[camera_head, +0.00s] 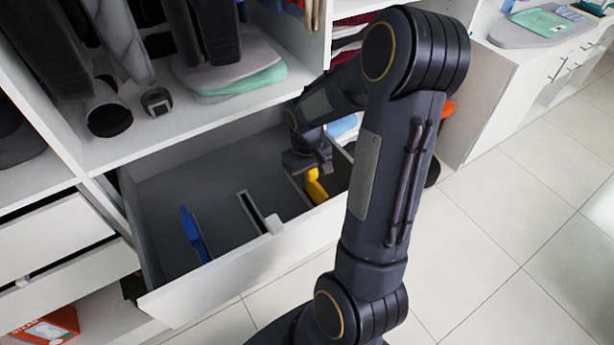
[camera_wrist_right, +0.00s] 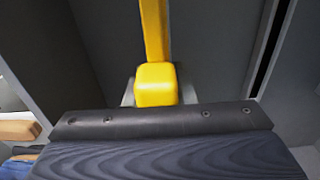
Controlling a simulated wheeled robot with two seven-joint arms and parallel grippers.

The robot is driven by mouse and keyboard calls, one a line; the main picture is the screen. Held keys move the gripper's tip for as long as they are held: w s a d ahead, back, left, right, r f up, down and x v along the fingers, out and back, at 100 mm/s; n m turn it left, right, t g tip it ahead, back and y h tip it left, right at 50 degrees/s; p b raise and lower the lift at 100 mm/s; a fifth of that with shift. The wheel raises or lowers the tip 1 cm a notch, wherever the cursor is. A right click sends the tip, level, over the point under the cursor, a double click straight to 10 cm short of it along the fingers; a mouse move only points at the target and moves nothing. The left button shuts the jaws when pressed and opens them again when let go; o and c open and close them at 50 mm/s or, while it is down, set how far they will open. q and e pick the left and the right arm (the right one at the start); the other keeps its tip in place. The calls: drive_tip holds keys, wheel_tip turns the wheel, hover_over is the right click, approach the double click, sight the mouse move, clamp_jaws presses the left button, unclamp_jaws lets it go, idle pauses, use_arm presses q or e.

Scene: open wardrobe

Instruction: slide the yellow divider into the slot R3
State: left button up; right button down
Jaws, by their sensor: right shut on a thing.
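The yellow divider (camera_head: 316,188) is inside the open drawer (camera_head: 255,262), toward its right side. My right gripper (camera_head: 312,172) is shut on it. In the right wrist view the divider's block-like yellow end (camera_wrist_right: 155,84) sits between my fingers (camera_wrist_right: 155,98), and a narrow yellow bar runs away from it. I cannot tell whether the divider is seated in a slot. A dark slot (camera_wrist_right: 270,45) runs down a grey wall to the right in the wrist view. No slot label is readable, so I cannot tell which is R3. My left gripper is not in view.
A blue divider (camera_head: 194,234) stands at the left in the drawer. A white-ended divider (camera_head: 274,223) stands near the middle. Floor tiles (camera_head: 510,240) at right are clear.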

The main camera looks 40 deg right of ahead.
drive_tip(key=shift+f+b, duration=1.15)
drive_tip(key=shift+f, duration=0.2)
idle(0.4)
drive_tip(key=c, duration=1.1)
unclamp_jaws()
drive_tip(key=shift+c, duration=0.2)
drive_tip(key=shift+r, duration=0.1)
wheel_tip(320, 180, up, 8)
drive_tip(key=shift+f, duration=0.1)
